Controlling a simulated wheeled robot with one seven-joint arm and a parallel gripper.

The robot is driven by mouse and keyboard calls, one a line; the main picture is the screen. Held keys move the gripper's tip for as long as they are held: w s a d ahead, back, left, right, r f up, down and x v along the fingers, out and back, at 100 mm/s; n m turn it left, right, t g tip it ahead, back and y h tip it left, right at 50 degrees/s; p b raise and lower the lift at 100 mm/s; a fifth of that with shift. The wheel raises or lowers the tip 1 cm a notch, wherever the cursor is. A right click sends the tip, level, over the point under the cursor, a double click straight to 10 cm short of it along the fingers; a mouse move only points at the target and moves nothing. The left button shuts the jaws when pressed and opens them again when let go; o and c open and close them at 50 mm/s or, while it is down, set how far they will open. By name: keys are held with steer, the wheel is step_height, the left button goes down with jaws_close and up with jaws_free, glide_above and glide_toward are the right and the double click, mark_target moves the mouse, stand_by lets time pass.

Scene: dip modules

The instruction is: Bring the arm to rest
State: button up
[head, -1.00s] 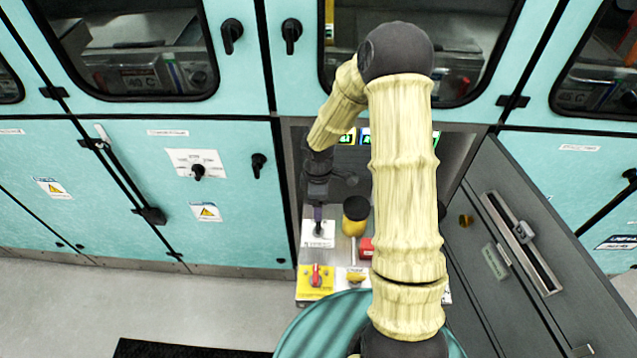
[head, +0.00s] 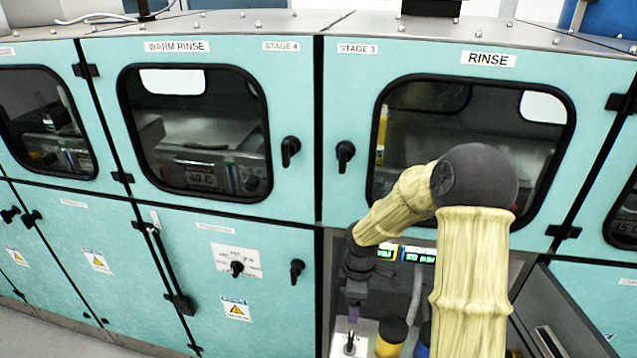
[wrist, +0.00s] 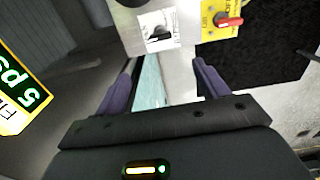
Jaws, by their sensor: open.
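My gripper (head: 352,316) hangs from my bent, yellow-sleeved arm (head: 470,270), fingers downward, in front of the recess below the RINSE window. It is just above a white plate (head: 338,350) bearing a dark switch (head: 350,344). In the wrist view the two purple fingers of my gripper (wrist: 163,82) are spread apart with nothing between them. The white plate also shows in the wrist view (wrist: 135,18), beyond the fingertips, apart from them. A yellow plate with a red handle (wrist: 228,21) is to its right.
Teal cabinets (head: 220,110) with dark windows run across the view. A grey open door (head: 575,325) stands close to the right of my arm. A yellow, black-topped part (head: 391,335) stands beside my gripper. A lit display (head: 405,254) is behind the arm.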

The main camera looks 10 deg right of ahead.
steer(key=s+r+m+t, duration=0.2)
steer(key=s+r+m, duration=0.9)
steer(key=s+m, duration=0.3)
steer(key=shift+s+r+m+t, duration=0.15)
steer(key=shift+s+m+t, duration=0.1)
steer(key=shift+m+t, duration=0.05)
